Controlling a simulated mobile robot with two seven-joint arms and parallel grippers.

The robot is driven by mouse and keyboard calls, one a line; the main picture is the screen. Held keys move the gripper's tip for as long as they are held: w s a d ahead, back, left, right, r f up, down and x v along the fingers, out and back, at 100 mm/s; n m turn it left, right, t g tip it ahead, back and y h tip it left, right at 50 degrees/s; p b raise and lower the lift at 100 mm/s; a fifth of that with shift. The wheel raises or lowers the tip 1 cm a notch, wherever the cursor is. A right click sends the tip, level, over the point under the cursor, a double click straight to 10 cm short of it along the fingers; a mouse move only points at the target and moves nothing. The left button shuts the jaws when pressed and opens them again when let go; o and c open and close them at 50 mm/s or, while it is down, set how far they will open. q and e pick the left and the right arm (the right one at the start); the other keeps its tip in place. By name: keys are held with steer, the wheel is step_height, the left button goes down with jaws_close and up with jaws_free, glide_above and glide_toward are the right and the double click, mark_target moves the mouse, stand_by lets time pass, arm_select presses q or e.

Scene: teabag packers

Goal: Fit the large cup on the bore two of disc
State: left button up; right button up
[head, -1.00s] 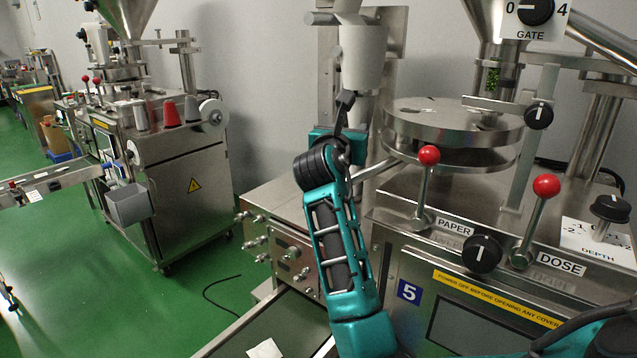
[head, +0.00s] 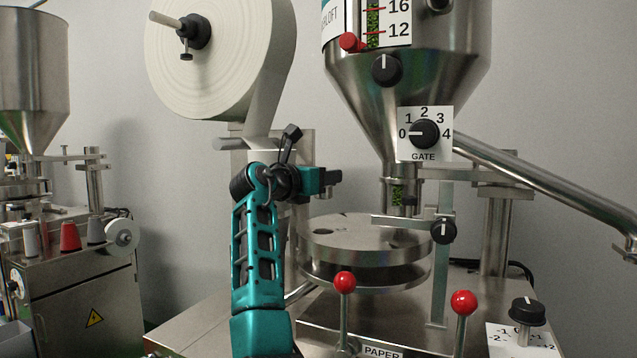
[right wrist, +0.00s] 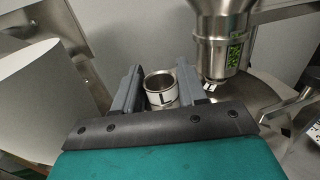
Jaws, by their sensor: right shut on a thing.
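My right gripper (head: 335,178) is above the left part of the round steel disc (head: 350,242) in the head view. In the right wrist view its two grey fingers (right wrist: 158,90) are shut on the large cup (right wrist: 161,91), a short open metal cylinder with a white band marked L. The cup's mouth shows, but the cup is hidden or too small to tell in the head view. The disc also shows at the right in the wrist view (right wrist: 245,92). A dark bore (head: 403,232) is visible in the disc's top; I cannot tell its number. My left gripper is not in view.
The hopper's outlet (head: 397,195) and a gate bar (head: 410,221) stand over the disc's right side. Two red-knobbed levers (head: 344,282) rise in front. A large paper roll (head: 215,60) hangs behind and above my arm.

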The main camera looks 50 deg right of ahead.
steer(key=shift+a, duration=0.1)
steer(key=shift+f, duration=0.15)
steer(key=shift+f+b, duration=0.7)
steer(key=shift+f, duration=1.95)
steer(key=shift+p, duration=0.7)
steer(key=shift+f, duration=1.05)
steer(key=shift+r, duration=0.1)
